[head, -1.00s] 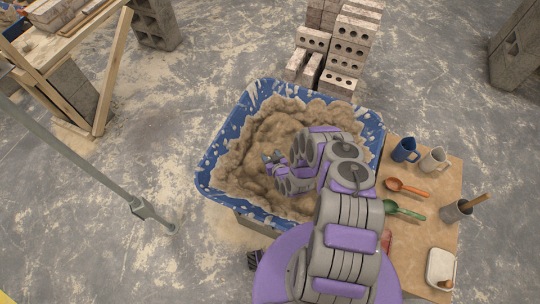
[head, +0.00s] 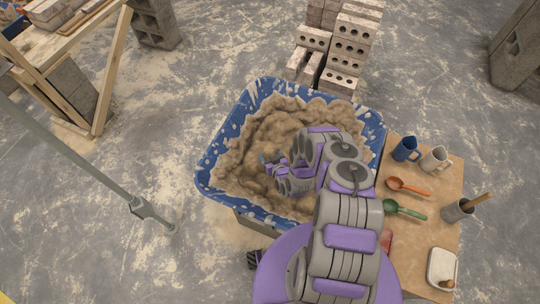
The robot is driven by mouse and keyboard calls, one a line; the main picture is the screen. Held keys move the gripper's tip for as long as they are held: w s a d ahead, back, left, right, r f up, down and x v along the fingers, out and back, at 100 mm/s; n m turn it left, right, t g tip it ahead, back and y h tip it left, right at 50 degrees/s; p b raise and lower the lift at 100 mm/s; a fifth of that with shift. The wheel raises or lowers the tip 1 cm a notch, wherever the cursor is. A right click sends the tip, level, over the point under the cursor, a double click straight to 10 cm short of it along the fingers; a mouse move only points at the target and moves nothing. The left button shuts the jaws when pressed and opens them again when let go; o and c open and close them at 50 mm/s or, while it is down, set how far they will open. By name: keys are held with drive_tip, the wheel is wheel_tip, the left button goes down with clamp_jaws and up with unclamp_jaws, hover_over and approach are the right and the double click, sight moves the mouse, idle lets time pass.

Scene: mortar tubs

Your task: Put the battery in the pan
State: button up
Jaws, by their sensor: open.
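My gripper (head: 268,160) is over the heaped brown mortar in the blue tub (head: 214,160), near the middle of the tub. It is small in this view and partly covered by my own wrist. It is open. A small bluish spot shows at its tip; I cannot tell whether this is a fingertip or something else. I see no battery and no pan that I can make out. My arm hides the right part of the tub and part of the board beside it.
A tan board (head: 425,235) at the right holds a blue mug (head: 405,149), a pale mug (head: 434,159), an orange scoop (head: 400,186), a green scoop (head: 398,208), a grey cup (head: 457,210) and a white dish (head: 441,267). Bricks (head: 340,70) stand behind the tub.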

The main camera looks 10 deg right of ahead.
drive_tip(key=shift+r+p, duration=0.55)
drive_tip(key=shift+r, duration=0.1)
drive_tip(key=p+v, duration=0.2)
drive_tip(key=v, duration=1)
drive_tip(key=w+d+r+n+g+h, duration=0.1)
drive_tip(key=w+d+r+g, duration=0.1)
drive_tip(key=w+d+r, duration=0.3)
drive_tip(key=w+d+r+n+g, duration=0.1)
drive_tip(key=w+d+r+g, duration=0.2)
drive_tip(key=r, duration=0.4)
drive_tip(key=s+d+r+m+g+h, duration=0.1)
drive_tip(key=s+r+m+g+h, duration=0.2)
drive_tip(key=r, duration=1.5)
drive_tip(key=s+a+r+g, duration=0.2)
drive_tip(key=s+a+r, duration=0.1)
drive_tip(key=s+r, duration=0.55)
drive_tip(key=s+a+r+g, duration=0.2)
drive_tip(key=s+r, duration=0.6)
drive_tip(key=s, duration=0.1)
drive_tip(key=s+a+r+g+y, duration=0.1)
drive_tip(key=s+a+r, duration=0.2)
drive_tip(key=s, duration=0.6)
drive_tip(key=s+a+r+g+y, duration=0.1)
drive_tip(key=s+r, duration=0.3)
drive_tip(key=s, duration=0.6)
drive_tip(key=shift+a+r+m+g, duration=0.4)
drive_tip(key=shift+a+g, duration=0.1)
drive_tip(key=shift+a, duration=0.4)
